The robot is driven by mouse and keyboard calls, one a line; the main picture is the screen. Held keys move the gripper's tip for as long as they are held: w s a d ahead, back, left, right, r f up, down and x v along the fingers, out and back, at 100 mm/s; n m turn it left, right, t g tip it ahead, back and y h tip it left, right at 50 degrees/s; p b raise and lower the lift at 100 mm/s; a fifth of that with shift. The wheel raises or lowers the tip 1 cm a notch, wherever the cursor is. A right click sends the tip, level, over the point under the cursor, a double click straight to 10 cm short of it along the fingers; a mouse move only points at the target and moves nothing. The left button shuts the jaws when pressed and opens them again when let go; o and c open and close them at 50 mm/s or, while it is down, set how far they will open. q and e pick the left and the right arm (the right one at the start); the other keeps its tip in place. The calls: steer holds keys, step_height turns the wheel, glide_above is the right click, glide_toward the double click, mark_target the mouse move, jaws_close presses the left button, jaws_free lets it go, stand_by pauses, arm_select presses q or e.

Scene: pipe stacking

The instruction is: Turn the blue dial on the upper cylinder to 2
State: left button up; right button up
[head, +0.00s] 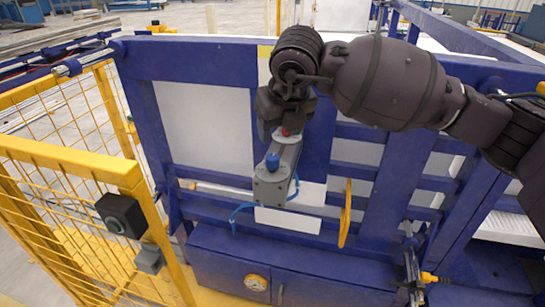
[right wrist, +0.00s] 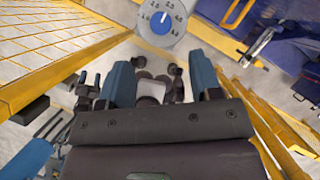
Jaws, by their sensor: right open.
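There a round grey face (right wrist: 146,31) with numbers around a blue dial (right wrist: 161,22) shows beyond the fingers, at the top. The dial's exact setting is too small to read. My left gripper is not in view.
A yellow mesh fence (head: 60,160) stands at the left. Blue hoses (head: 240,212) hang beside the cylinder. Blue frame beams (head: 190,62) surround the area.

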mark_target(273, 157)
steer(key=p+x, duration=0.1)
steer(key=x, duration=0.8)
steer(key=shift+f, duration=0.15)
steer(key=shift+w+f, duration=0.15)
steer(key=shift+f, duration=0.6)
steer(key=c, duration=0.9)
